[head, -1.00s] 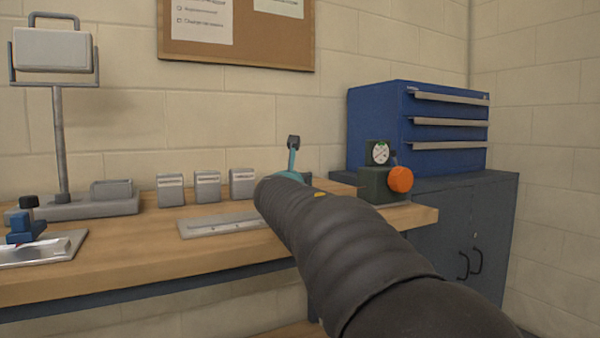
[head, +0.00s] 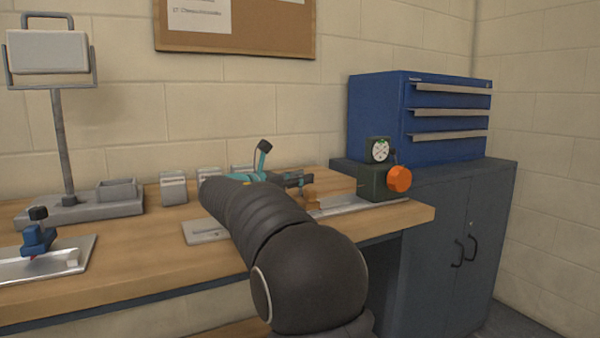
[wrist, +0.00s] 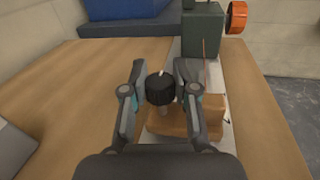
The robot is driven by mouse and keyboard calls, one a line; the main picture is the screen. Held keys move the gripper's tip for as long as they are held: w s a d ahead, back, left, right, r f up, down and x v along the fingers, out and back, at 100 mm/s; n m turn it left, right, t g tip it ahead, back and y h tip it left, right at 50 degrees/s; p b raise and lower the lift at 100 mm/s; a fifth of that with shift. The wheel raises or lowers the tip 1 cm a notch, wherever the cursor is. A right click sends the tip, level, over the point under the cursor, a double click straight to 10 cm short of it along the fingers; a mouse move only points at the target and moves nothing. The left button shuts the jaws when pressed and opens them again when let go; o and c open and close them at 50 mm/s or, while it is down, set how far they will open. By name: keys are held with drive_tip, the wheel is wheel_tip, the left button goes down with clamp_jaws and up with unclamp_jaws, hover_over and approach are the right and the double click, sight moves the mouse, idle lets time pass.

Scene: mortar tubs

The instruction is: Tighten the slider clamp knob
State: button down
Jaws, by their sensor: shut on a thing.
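The black slider clamp knob (wrist: 160,88), with a white mark on top, stands on a short metal stem in the wrist view. Below it is the tan slider block (wrist: 182,122), which also shows in the head view (head: 311,201) on the metal rail (head: 350,207). My gripper (wrist: 160,82) has one finger on each side of the knob and is shut on it. In the head view, my gripper (head: 300,181) is at the slider, and the knob cannot be made out there.
A dark green block (head: 376,184) with a dial and an orange knob (head: 399,179) stands at the rail's far end. A blue drawer cabinet (head: 420,115) is behind. Several grey blocks stand at the wall. A blue clamp (head: 38,238) sits at left.

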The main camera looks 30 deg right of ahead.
idle(0.5)
drive_tip(key=c, duration=0.9)
unclamp_jaws()
drive_tip(key=shift+o, duration=0.2)
drive_tip(key=v, duration=1.2)
drive_tip(key=shift+w, duration=0.1)
